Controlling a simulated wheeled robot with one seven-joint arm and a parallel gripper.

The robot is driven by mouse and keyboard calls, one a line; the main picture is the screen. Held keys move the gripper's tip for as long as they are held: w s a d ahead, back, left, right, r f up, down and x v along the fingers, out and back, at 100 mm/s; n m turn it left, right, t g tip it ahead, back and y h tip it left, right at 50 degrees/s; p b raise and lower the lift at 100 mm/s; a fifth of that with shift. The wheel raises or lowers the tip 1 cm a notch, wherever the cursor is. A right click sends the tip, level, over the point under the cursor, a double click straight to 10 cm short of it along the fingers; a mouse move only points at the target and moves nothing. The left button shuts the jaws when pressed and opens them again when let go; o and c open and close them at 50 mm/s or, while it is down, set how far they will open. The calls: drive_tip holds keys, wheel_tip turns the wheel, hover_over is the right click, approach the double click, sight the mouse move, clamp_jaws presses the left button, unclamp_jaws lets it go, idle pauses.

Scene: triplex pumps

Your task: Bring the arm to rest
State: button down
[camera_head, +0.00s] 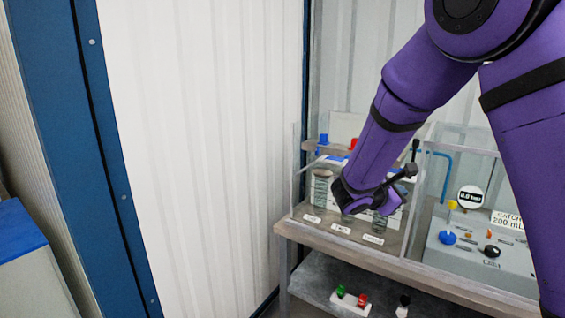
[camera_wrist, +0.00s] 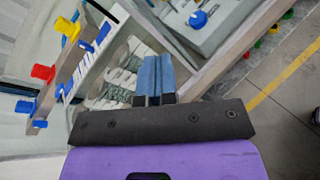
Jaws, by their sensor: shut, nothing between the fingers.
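My arm, in purple covers, reaches down from the upper right in the head view. My gripper (camera_wrist: 153,78) shows in the wrist view as two blue-grey fingers side by side, shut with nothing between them. In the head view the purple wrist hangs in front of the bench (camera_head: 350,240) with the pump equipment, and the fingertips are hard to make out there. The wrist hides part of the jars and fittings behind it.
Clear panels surround the bench equipment. A round gauge (camera_head: 470,197) and a blue knob (camera_head: 447,238) stand on the right. A lower shelf (camera_head: 325,275) holds green and red items. A blue post (camera_head: 85,150) and white wall (camera_head: 210,150) lie left. Wrist view shows floor (camera_wrist: 285,100) at right.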

drive_tip(key=s+d+r+m+g+y, duration=0.2)
drive_tip(key=s+r+m, duration=0.1)
drive_tip(key=s, duration=0.3)
drive_tip(key=s+d+r+m+g+y, duration=0.1)
drive_tip(key=s+d+r+m+g, duration=0.1)
drive_tip(key=s+m, duration=0.25)
drive_tip(key=s+d+r+m+g+y, duration=0.1)
drive_tip(key=s+d+r+m+y, duration=0.15)
drive_tip(key=s, duration=0.45)
drive_tip(key=s+a+r+m+t+y, duration=0.1)
drive_tip(key=s+a+m+y, duration=0.1)
drive_tip(key=s, duration=0.3)
drive_tip(key=s+a+r+m+t+y, duration=0.1)
drive_tip(key=s+a+r+m+y, duration=0.1)
drive_tip(key=s, duration=0.4)
drive_tip(key=s+a+r+m+y, duration=0.2)
drive_tip(key=s+m+y, duration=0.1)
drive_tip(key=s+m, duration=0.2)
drive_tip(key=shift+s+r+t, duration=0.25)
drive_tip(key=shift+s+t, duration=0.15)
drive_tip(key=shift+s, duration=0.05)
drive_tip(key=shift+d+y, duration=0.1)
drive_tip(key=shift+y, duration=0.15)
